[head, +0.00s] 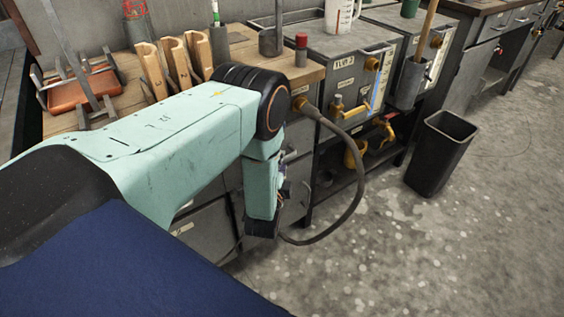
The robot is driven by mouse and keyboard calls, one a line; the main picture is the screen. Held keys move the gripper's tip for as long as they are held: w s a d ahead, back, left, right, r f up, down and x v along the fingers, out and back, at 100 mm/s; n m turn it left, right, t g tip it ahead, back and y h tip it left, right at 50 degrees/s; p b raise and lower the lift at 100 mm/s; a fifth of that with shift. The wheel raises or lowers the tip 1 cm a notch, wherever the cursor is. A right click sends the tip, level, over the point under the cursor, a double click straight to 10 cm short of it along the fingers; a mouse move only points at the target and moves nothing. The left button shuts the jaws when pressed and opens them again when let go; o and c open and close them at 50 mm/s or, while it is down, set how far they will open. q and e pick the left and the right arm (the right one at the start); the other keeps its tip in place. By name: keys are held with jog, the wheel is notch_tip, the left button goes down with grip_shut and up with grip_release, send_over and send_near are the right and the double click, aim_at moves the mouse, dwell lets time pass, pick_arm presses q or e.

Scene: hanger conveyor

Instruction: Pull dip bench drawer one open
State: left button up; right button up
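The dip bench has a wooden top and a grey drawer bank below it, partly hidden behind my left arm. One drawer front (212,238) with a small pale label shows below my arm. Other grey drawer fronts (297,172) show to the right of my wrist. No drawer visibly stands out, and I cannot tell which one is drawer one. My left gripper (284,194) is low in front of the drawer bank, mostly hidden behind my teal wrist. I cannot see its fingertips or whether it touches a handle. My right gripper is out of view.
A dark hose (357,190) loops from the bench side down past my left wrist. Grey tanks (340,72) with brass valves stand to the right. A black bin (440,152) stands on the floor. Wooden forms (174,60) stand on the benchtop. The floor at lower right is clear.

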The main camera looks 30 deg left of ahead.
pick_arm(q)
jog(key=shift+b+x, duration=0.3)
jog(key=shift+x, duration=1.05)
jog(key=shift+c, duration=0.4)
grip_shut()
